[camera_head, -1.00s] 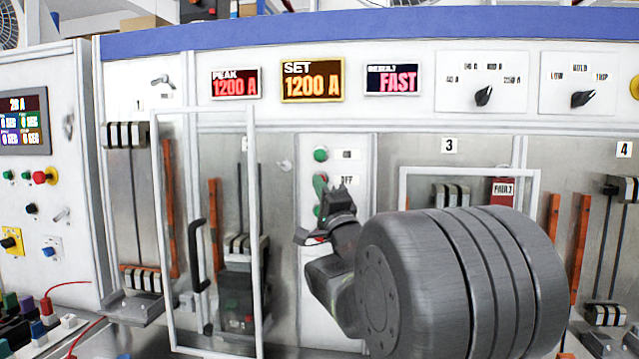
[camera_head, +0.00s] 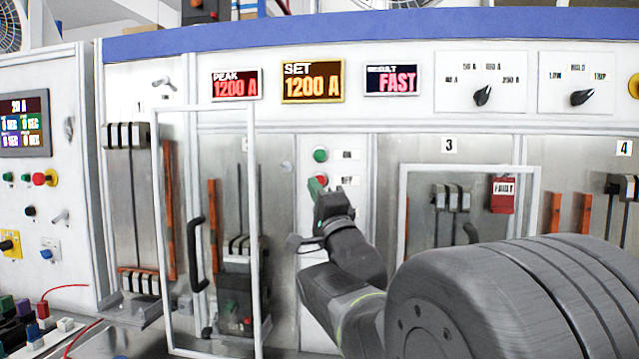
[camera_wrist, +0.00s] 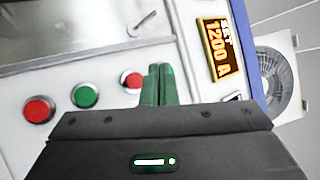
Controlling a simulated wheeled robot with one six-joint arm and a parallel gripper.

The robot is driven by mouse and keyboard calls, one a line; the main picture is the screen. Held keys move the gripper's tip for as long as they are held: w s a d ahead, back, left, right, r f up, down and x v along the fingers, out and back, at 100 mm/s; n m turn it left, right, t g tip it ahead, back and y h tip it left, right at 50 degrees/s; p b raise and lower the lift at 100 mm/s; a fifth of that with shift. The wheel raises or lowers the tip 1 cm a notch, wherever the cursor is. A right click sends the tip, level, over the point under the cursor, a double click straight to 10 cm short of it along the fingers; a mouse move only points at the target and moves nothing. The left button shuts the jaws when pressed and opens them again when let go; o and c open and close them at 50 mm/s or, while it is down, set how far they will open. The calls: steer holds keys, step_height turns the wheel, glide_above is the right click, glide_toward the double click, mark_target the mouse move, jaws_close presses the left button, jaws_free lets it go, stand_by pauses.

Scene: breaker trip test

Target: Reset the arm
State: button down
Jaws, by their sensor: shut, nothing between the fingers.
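My gripper (camera_head: 317,187) has green-tipped fingers held together with nothing between them. In the head view it is in front of the narrow button panel (camera_head: 349,215), just below the red OFF button (camera_head: 324,180). The green ON button (camera_head: 320,155) is above it. In the wrist view the shut fingers (camera_wrist: 158,85) point up across the panel, close to a red button (camera_wrist: 132,80). A green button (camera_wrist: 85,95) and another red button (camera_wrist: 38,109) lie to their left. I cannot tell whether the fingertips touch the panel. My forearm hides the lower panel.
A white-framed door with a black handle (camera_head: 195,255) stands out left of the panel. Another white frame (camera_head: 470,168) with a red FAULT tag (camera_head: 502,195) is at right. Displays read SET 1200 A (camera_head: 312,81), PEAK 1200 A (camera_head: 236,85) and RESULT FAST (camera_head: 392,80).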

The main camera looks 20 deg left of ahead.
stand_by(0.3)
steer(key=shift+s+d+p, duration=0.25)
steer(key=shift+s+p, duration=0.25)
steer(key=shift+s, duration=0.45)
steer(key=shift+s+d+p, duration=0.2)
steer(key=shift+s+p, duration=0.3)
steer(key=shift+s, duration=0.45)
steer(key=shift+w, duration=0.1)
steer(key=w, duration=0.1)
steer(key=w+a+b, duration=0.1)
steer(key=w, duration=0.3)
steer(key=shift+w+a+f+b, duration=0.15)
steer(key=shift+w+f+b, duration=0.1)
steer(key=shift+b, duration=0.15)
